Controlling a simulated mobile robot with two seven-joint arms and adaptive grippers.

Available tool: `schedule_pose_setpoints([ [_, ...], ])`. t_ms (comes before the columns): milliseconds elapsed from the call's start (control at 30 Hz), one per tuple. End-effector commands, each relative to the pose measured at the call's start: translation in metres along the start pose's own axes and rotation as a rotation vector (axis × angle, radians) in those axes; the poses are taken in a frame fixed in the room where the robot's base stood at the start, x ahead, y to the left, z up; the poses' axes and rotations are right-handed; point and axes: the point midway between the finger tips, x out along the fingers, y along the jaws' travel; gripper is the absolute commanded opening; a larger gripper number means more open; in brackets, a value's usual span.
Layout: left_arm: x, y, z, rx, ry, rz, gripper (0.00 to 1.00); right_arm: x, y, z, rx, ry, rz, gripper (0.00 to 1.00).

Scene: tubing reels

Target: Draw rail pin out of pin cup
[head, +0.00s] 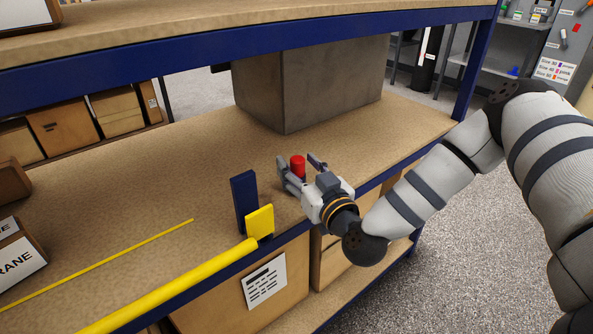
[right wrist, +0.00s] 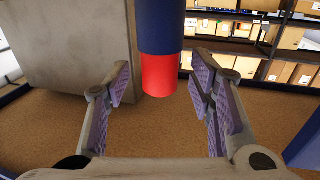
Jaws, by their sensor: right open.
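The red pin (head: 298,165) shows as a short upright cylinder above the middle shelf, between the fingers of my right gripper (head: 303,172). In the right wrist view the red pin (right wrist: 160,75) joins a dark blue cylinder (right wrist: 160,25), which looks like the pin cup. How deep the pin sits in it cannot be seen. In the head view the cup is hidden behind my gripper. My right gripper, also in the right wrist view (right wrist: 160,80), is open, with a finger on each side of the pin and clear gaps. My left gripper is not in view.
A large grey box (head: 310,90) stands behind the pin. A dark blue upright block (head: 244,200) and a yellow block (head: 260,222) stand left of my gripper. A yellow tube (head: 170,290) runs along the front edge, with a thin yellow rod (head: 100,263) behind it. The upper shelf (head: 250,30) hangs overhead.

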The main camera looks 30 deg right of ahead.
Motion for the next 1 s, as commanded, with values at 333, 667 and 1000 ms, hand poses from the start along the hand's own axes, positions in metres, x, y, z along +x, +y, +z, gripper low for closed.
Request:
schedule_pose_setpoints([
  [333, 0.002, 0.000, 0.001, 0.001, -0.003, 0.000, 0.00, 0.010, -0.001, -0.001, 0.001, 0.000, -0.001, 0.38],
  [667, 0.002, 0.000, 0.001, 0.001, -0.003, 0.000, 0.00, 0.010, -0.001, -0.001, 0.000, 0.001, -0.002, 0.00],
  [1000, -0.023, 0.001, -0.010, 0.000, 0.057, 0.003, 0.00, 0.014, 0.000, -0.035, 0.001, 0.016, -0.004, 0.00],
])
